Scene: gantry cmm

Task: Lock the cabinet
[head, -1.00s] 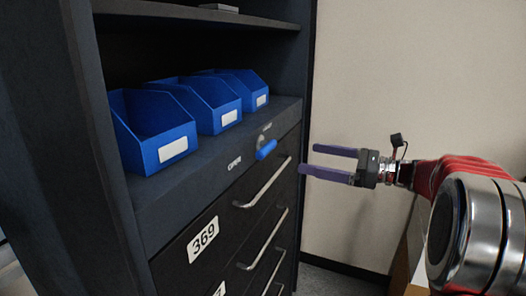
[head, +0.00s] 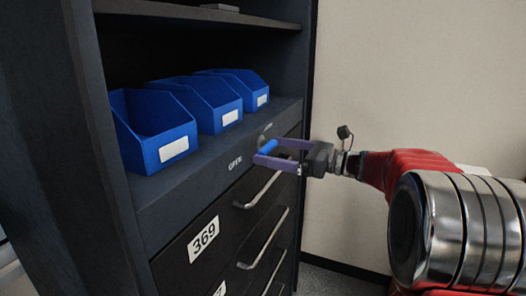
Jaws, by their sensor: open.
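The dark cabinet (head: 165,222) stands at the left of the head view, with drawers below an open shelf. A small blue lock handle (head: 268,147) sticks out from the strip above the top drawer. I cannot tell whether the fingers touch the handle. The handle's base is partly hidden.
Several blue bins (head: 160,138) with white tags stand on the shelf above the strip. Metal drawer pulls (head: 262,190) stick out just below my gripper. A plain wall (head: 400,70) is behind at the right.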

